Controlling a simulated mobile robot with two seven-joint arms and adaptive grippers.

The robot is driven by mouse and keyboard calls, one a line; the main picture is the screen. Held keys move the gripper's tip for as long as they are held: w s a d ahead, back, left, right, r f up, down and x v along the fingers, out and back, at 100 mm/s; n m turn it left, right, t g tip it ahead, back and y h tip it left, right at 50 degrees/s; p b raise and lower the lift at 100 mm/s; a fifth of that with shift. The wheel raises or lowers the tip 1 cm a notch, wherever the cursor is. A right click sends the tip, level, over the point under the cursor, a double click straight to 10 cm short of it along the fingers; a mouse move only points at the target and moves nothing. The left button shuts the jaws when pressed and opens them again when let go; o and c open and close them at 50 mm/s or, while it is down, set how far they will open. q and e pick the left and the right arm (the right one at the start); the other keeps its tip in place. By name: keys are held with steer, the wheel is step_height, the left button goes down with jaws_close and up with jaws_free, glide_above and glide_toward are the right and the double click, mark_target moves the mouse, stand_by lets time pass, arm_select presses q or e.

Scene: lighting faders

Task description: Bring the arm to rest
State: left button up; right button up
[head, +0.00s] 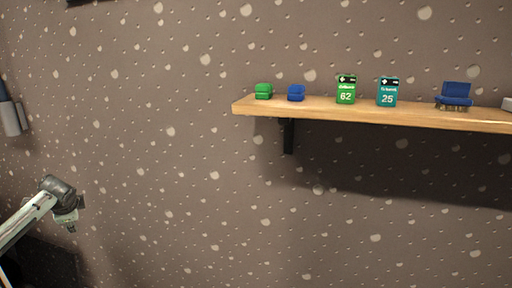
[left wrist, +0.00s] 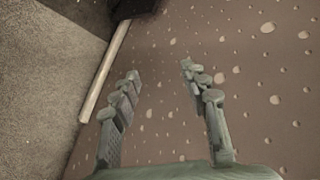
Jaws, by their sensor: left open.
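My left arm comes in at the lower left of the head view, with its left gripper (head: 76,216) in front of the spotted wall (head: 200,160). In the left wrist view the left gripper (left wrist: 160,85) has its two fingers wide apart. Nothing is between them; the spotted wall shows behind. The gripper is well apart from the shelf and touches nothing that I can see. No lighting faders show in either view. My right gripper is in neither view.
A wooden shelf (head: 300,108) on the wall holds a green block (head: 263,91), a blue block (head: 296,93), a green card (head: 346,90), a teal card (head: 388,92) and a small blue chair (head: 455,95). A pale baseboard (left wrist: 105,72) edges the carpet (left wrist: 40,80).

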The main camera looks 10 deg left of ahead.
arm_select(q)
steer(key=s+f+n+g+y, duration=0.1)
steer(key=s+f+n+g, duration=0.1)
steer(key=s+f, duration=2.35)
steer(key=s+d+f+n+h, duration=0.1)
steer(key=d+f, duration=0.4)
steer(key=d, duration=0.7)
steer(key=s+d+f+n+g+h, duration=0.1)
steer(key=d+f, duration=0.5)
steer(key=d, duration=0.7)
steer(key=s+d+f+n+h, duration=0.3)
steer(key=s+d+f, duration=0.3)
steer(key=d, duration=0.7)
steer(key=shift+f+g+h, duration=0.2)
steer(key=shift+g+h, duration=0.1)
steer(key=shift+h, duration=0.5)
steer(key=shift+s, duration=0.1)
